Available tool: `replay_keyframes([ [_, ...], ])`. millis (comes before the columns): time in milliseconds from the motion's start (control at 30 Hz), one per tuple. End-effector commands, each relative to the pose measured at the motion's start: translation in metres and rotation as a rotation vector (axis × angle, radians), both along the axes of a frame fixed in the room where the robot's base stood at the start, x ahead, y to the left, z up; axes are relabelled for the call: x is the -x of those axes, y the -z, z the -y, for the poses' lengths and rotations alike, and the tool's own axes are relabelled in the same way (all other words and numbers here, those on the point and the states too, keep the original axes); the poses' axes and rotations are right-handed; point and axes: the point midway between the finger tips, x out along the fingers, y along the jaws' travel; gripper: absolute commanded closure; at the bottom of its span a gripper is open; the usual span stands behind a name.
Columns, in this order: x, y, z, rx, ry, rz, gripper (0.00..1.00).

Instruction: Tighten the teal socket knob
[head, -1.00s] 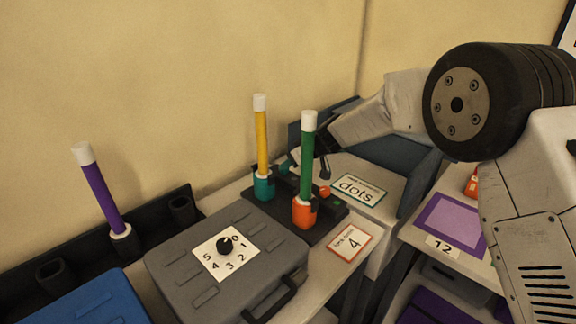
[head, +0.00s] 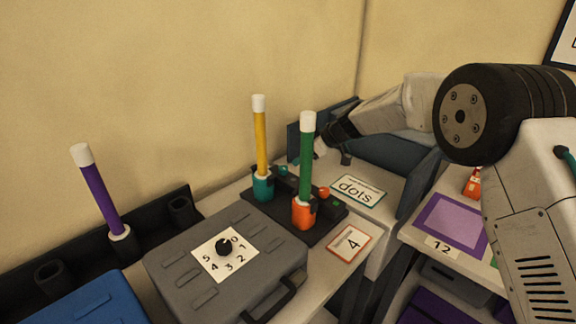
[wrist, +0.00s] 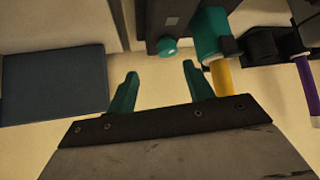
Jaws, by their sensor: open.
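The teal socket (head: 263,187) holds an upright yellow stick with a white cap (head: 261,136). Its small teal knob (head: 283,170) sticks out behind the socket; in the wrist view the knob (wrist: 168,47) shows beside the teal socket (wrist: 212,35). My gripper (wrist: 160,70) is open and empty, with its teal fingers apart. The knob lies beyond the fingertips, a little right of the middle between them, and no contact shows. In the head view my gripper (head: 333,152) is to the right of the knob, partly behind the green stick (head: 306,160).
An orange socket (head: 304,213) with an orange knob (head: 323,192) shares the black base. A grey case with a dial (head: 223,247) stands in front. A purple stick (head: 98,195) is at left. A blue-grey panel (wrist: 55,83) lies left of my gripper.

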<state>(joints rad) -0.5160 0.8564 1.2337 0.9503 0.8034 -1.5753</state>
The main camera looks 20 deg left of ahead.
Motion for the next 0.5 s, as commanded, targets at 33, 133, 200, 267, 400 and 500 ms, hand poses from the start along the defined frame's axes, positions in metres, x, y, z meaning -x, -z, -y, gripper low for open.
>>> replay_keyframes([
  [33,0.004,-0.005,-0.003,-0.002,-0.04,0.004,0.48],
  [133,0.009,0.001,-0.008,0.0,-0.073,0.002,0.48],
  [200,0.009,0.008,-0.014,0.0,-0.073,0.002,0.48],
  [267,0.009,0.015,-0.021,0.0,-0.072,0.003,0.48],
  [400,0.009,0.032,-0.038,0.0,-0.071,0.001,0.48],
  [500,0.008,0.04,-0.047,-0.001,-0.069,0.003,0.48],
])
